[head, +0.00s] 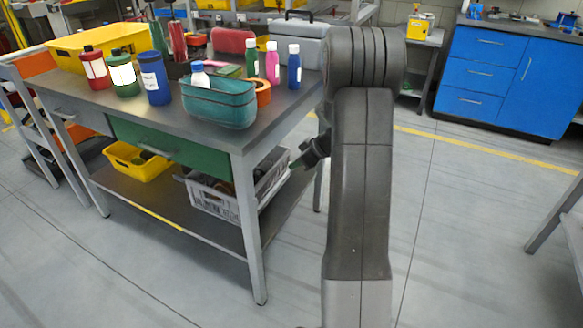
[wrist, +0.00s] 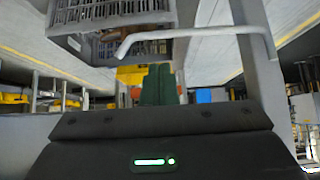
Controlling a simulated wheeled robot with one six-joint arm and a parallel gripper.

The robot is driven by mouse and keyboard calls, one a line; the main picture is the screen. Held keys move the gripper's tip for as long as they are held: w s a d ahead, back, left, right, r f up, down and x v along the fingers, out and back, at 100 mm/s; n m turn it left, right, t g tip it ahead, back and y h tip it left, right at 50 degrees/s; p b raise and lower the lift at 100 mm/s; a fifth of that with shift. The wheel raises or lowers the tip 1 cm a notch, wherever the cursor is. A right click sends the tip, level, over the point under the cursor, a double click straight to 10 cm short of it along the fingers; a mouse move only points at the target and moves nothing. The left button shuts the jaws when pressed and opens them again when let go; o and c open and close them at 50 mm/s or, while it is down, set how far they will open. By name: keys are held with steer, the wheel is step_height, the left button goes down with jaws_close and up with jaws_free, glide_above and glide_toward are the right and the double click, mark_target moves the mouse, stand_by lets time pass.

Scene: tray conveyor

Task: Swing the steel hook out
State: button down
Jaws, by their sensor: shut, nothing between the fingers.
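The steel hook (wrist: 195,33) is a light grey bent rod in the upper half of the wrist view. It runs left from beside a grey upright post (wrist: 262,75), and its left end bends downward in the picture. I cannot make it out in the head view, where my arm may hide it. My gripper (wrist: 158,70) has dark green fingers that are shut with nothing between them. In the wrist view the fingertips lie just below the rod, with a visible gap. In the head view my gripper (head: 297,163) is beside the table's right side, below its top.
A grey workbench (head: 262,128) holds bottles, a teal basket (head: 219,102) and a yellow bin (head: 100,42). Its lower shelf carries a grey crate (head: 212,198) and a yellow bin (head: 138,162). Blue cabinets (head: 505,75) stand back right.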

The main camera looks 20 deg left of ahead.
mark_target(283, 178)
steer(key=b+x, duration=0.1)
steer(key=x, duration=0.7)
steer(key=shift+a+f, duration=0.1)
steer(key=shift+f, duration=0.1)
steer(key=d+b, duration=0.1)
steer(key=d+m+t+b, duration=0.1)
steer(key=b, duration=0.1)
steer(key=shift+s+f, duration=0.15)
steer(key=shift+f, duration=0.05)
steer(key=s+d+m+t+h+p, duration=0.6)
steer(key=s+d+m+h+p, duration=0.1)
steer(key=s+d+m, duration=0.6)
steer(key=shift+s+r+m+t+p, duration=0.2)
steer(key=shift+s+m+t+p, duration=0.2)
steer(key=shift+s+m+p, duration=0.3)
steer(key=shift+s+d+f, duration=0.1)
steer(key=shift+s, duration=0.05)
